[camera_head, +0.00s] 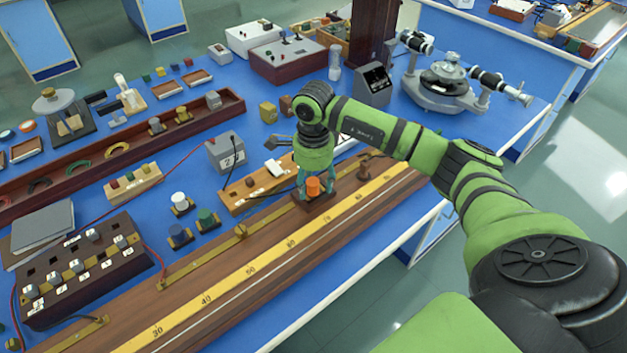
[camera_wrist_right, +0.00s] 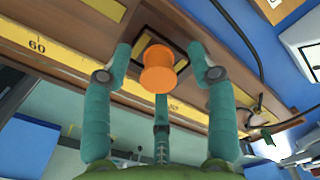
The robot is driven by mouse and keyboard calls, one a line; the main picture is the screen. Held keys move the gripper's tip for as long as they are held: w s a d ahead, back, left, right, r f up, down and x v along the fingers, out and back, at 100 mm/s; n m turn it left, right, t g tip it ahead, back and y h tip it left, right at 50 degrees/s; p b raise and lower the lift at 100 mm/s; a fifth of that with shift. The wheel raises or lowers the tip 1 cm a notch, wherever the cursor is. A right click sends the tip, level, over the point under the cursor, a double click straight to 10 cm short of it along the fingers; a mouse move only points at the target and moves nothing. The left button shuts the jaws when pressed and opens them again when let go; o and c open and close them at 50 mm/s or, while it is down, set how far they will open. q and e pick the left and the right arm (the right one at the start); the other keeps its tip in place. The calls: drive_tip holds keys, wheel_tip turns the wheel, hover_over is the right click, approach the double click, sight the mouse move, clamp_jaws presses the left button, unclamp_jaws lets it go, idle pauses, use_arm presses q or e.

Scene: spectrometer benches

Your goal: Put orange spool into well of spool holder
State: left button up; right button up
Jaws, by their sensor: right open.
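The orange spool (camera_head: 313,187) stands upright at the dark square spool holder (camera_head: 316,205) on the long wooden rule board. In the right wrist view the spool (camera_wrist_right: 158,72) shows in front of the holder's dark square frame (camera_wrist_right: 178,38), which has yellow edging. My right gripper (camera_head: 313,190) is above the holder with its fingers down around the spool. In the wrist view the teal fingers of this gripper (camera_wrist_right: 160,75) are spread, with gaps on both sides of the spool. How deep the spool sits in the well cannot be told. My left gripper is out of view.
A grey box marked 2 (camera_head: 227,153) and a wooden tray (camera_head: 262,188) are close by. A brown peg (camera_head: 364,166) stands on the board to the right.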

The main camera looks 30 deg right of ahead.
wheel_tip(320, 180, up, 12)
idle(0.5)
idle(0.3)
